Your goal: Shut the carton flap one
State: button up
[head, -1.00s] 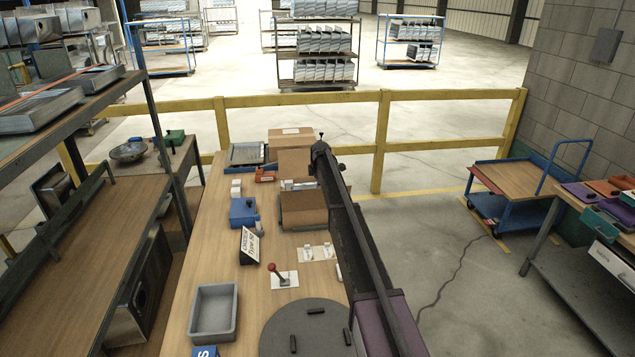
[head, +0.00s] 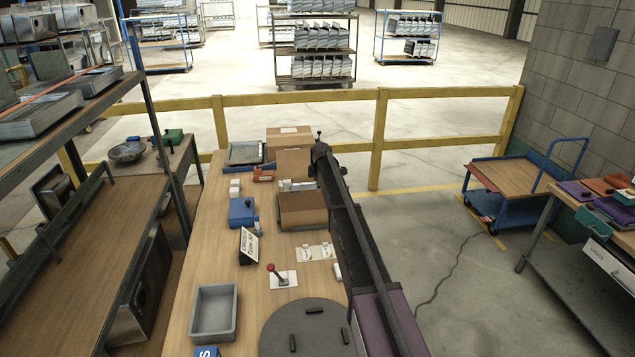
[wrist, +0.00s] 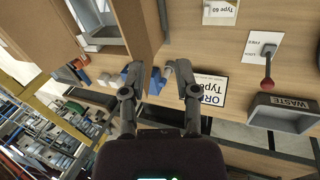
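The brown cardboard carton (head: 303,213) stands on the wooden bench with its top open and pale contents showing inside. One flap (head: 293,163) stands up at its far side. In the wrist view the carton is at the upper left, with a broad cardboard panel (wrist: 135,25) just beyond my left finger and another flap (wrist: 75,47) further left. I cannot tell which one is flap one. My gripper (wrist: 160,75) is open and empty, its fingers apart above the bench, near the carton.
A blue box (head: 242,212), an order sign (head: 249,246), a red-knobbed lever (head: 278,277) and a grey waste tray (head: 213,312) sit on the bench. A dark round turntable (head: 305,330) is at the near end. A yellow railing (head: 300,96) runs behind.

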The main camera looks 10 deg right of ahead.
jog(key=shift+s+f, duration=0.15)
jog(key=shift+s, duration=0.35)
jog(key=shift+f, duration=0.1)
grip_shut()
notch_tip(320, 180, down, 12)
jog(key=r+t+b, duration=0.1)
jog(key=t+b, duration=1)
jog(key=b, duration=1.4)
jog(key=s+t+b, duration=0.1)
jog(key=t+b, duration=0.1)
jog(key=b, duration=0.1)
jog(key=s+f+t+b, duration=0.1)
jog(key=s+t+b, duration=0.1)
jog(key=b, duration=0.2)
jog(key=s+f+n+t+b, duration=0.1)
jog(key=s+t+b, duration=0.1)
jog(key=b, duration=0.2)
jog(key=shift+s+d+f, duration=0.15)
jog(key=shift+s+f, duration=0.05)
